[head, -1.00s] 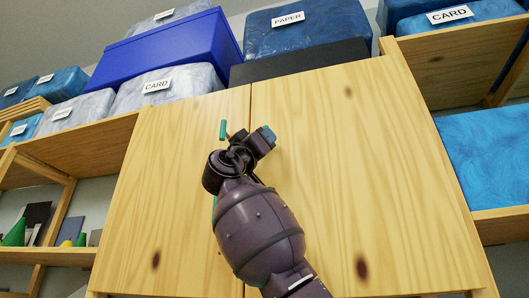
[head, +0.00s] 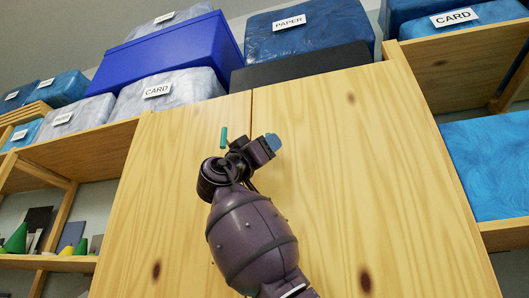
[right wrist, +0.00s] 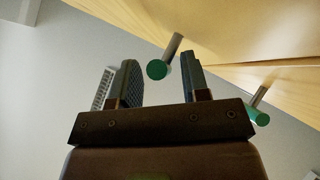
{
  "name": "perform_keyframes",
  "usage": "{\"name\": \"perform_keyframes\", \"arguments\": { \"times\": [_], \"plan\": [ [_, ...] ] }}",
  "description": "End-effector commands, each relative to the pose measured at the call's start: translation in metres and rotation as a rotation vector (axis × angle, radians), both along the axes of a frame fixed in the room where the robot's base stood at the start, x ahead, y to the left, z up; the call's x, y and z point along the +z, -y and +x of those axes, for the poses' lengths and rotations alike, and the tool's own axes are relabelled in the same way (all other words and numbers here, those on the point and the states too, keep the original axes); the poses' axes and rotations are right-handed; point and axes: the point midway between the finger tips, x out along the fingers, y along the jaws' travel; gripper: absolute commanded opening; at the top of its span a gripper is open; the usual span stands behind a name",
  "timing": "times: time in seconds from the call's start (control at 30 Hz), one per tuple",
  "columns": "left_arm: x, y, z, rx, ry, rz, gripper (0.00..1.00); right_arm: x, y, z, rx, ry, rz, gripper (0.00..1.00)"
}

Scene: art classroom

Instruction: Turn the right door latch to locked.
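The cabinet's left door (head: 165,190) and right door (head: 340,180) are pale wood and stand closed, with a seam between them. A teal latch lever (head: 224,137) stands upright on the left door. My right gripper (head: 266,146) is in front of the right door by the seam and covers the right latch in the head view. In the right wrist view, the right latch (right wrist: 157,69), a green-ended lever on a grey shaft, lies between my open fingers (right wrist: 160,82), apart from both. The other latch (right wrist: 259,117) shows at right. My left gripper is out of view.
Open shelves (head: 85,150) flank the cabinet. The right door's face is clear.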

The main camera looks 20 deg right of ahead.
Motion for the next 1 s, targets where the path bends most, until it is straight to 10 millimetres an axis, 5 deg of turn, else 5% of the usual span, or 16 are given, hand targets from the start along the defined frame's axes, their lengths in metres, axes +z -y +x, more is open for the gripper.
{"name": "perform_keyframes", "arguments": {
  "times": [0.37, 1.0],
  "plan": [
    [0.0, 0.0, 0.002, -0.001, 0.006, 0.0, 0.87, -0.007, -0.006, -0.001, 0.003, -0.001, -0.002, 0.42],
    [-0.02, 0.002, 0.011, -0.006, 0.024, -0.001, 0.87, -0.074, -0.067, -0.026, 0.001, -0.002, -0.001, 0.42]
  ]
}}
